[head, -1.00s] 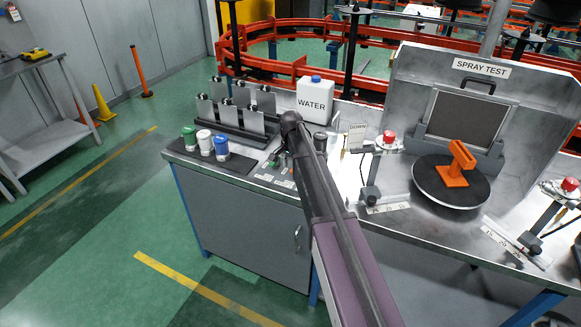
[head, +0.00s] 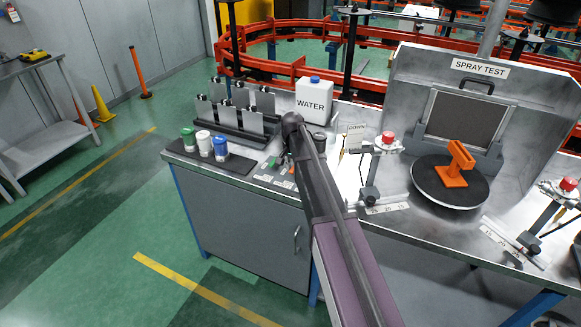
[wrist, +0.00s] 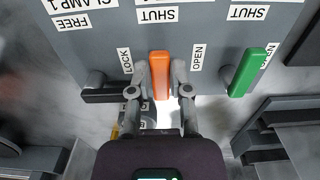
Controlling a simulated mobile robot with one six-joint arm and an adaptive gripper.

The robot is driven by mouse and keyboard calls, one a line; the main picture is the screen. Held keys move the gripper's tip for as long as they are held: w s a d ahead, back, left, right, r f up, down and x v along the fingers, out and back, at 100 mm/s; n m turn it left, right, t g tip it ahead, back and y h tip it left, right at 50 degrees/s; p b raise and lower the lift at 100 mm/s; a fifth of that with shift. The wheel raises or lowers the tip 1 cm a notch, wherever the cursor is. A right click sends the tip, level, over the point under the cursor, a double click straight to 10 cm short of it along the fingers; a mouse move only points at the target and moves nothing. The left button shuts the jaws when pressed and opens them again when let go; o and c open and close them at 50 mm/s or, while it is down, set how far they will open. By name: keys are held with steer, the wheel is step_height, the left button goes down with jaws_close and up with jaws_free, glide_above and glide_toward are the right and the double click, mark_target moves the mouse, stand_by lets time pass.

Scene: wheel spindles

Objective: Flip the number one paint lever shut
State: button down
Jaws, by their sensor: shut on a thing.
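In the wrist view an orange lever (wrist: 160,73) stands between my two fingertips, and my gripper (wrist: 160,82) is shut on it. An upside-down SHUT label (wrist: 157,15) sits above it and an OPEN label (wrist: 198,58) beside it on the right. The number on its name plate is cut off, so I cannot read which lever it is. A green lever (wrist: 247,72) stands apart to the right, below another SHUT label. In the head view my arm hides most of the lever panel (head: 268,179) and the gripper's tips.
A black lever (wrist: 105,95) lies to the left, under CLAMP 1 and FREE labels. In the head view, green, white and blue cups (head: 205,143) stand left of the panel. A WATER jug (head: 313,100) stands behind, and a turntable with an orange part (head: 455,165) is at the right.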

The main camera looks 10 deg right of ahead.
stand_by(0.3)
steer(key=c, duration=0.6)
jaws_free()
steer(key=shift+o, duration=0.2)
